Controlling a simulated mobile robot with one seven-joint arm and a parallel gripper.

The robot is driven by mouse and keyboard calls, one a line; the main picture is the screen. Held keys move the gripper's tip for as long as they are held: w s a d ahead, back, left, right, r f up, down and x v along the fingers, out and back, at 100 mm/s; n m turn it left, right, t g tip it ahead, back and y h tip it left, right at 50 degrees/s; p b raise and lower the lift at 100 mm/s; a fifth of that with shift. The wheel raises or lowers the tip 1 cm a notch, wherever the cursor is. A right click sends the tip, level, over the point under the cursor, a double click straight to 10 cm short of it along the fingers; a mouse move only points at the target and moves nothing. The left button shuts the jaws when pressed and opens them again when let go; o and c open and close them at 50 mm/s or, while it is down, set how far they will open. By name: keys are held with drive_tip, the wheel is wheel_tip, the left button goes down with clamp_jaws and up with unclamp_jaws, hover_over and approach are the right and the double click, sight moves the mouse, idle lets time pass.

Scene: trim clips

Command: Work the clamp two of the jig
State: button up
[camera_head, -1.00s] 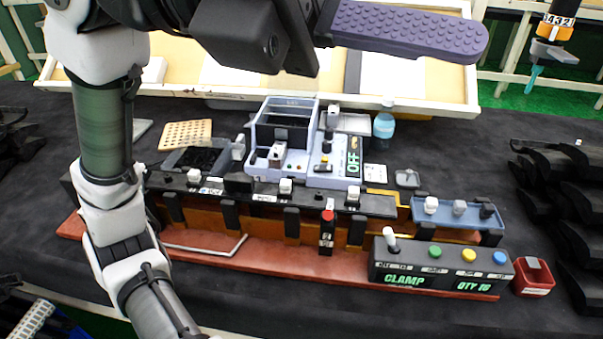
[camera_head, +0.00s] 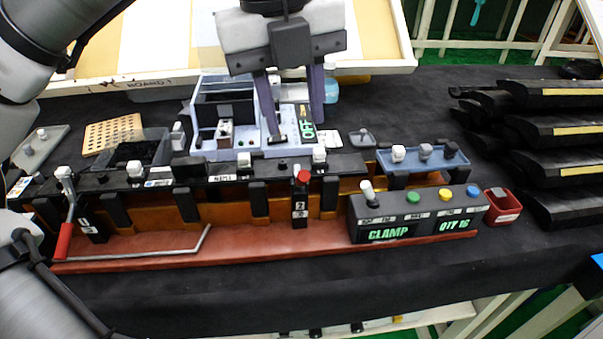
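The jig is a long dark rail with orange-brown parts on a red base (camera_head: 330,236). Clamp two (camera_head: 299,208) is a black block marked 2 at the front of the rail, with a red tip (camera_head: 303,175) on top. Another clamp (camera_head: 88,228) at the left end has a grey lever with a red handle (camera_head: 64,241) hanging down in front. My gripper (camera_head: 295,124) points down with its two purple fingers apart, nothing seen between them. In the picture it is above and behind clamp two, in front of the pale blue machine, apart from the clamp.
A control box (camera_head: 415,216) reading CLAMP and QTY stands right of clamp two, with a red bin (camera_head: 502,207) beside it. A pale blue machine (camera_head: 225,150) showing OFF stands behind the rail. Black trim parts (camera_head: 560,130) are stacked at right. The front table cloth is clear.

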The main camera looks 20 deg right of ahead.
sight(304, 183)
drive_tip(key=f, duration=0.3)
drive_tip(key=d+f, duration=0.1)
drive_tip(key=f, duration=0.6)
drive_tip(key=shift+d+f+p, duration=0.15)
drive_tip(key=shift+f+p, duration=0.15)
drive_tip(key=shift+f, duration=0.05)
clamp_jaws()
